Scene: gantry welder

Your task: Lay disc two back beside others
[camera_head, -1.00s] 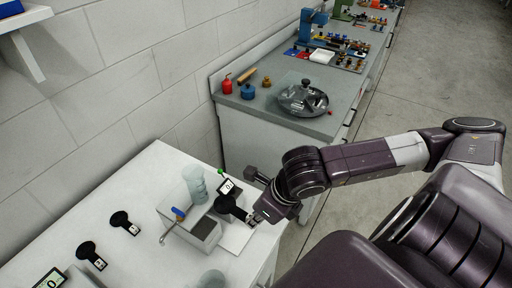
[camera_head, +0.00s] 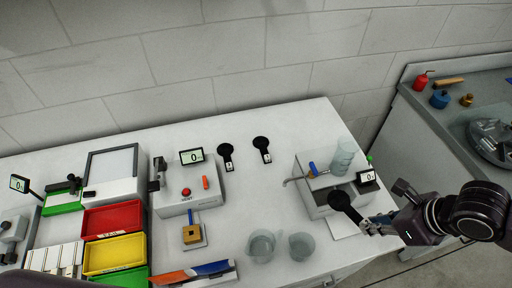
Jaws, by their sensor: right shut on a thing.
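My right gripper (camera_head: 374,227) is shut on the handle end of a black disc (camera_head: 341,201) with a small white label. The disc is at the front of a grey box with a tap, near the bench's right end. Whether it touches anything beneath cannot be told. Two similar black discs with white-labelled handles lie on the white bench near the wall: the left one (camera_head: 225,150) and the right one (camera_head: 261,143). They lie side by side with a gap between them. My left gripper is not in view.
The grey tap box (camera_head: 313,201) bears a clear cylinder (camera_head: 343,157) and a small display (camera_head: 367,177). Clear beakers (camera_head: 261,246) stand at the front. A device with a red button (camera_head: 186,193) stands left of the discs. Bench right of the lying discs is bare.

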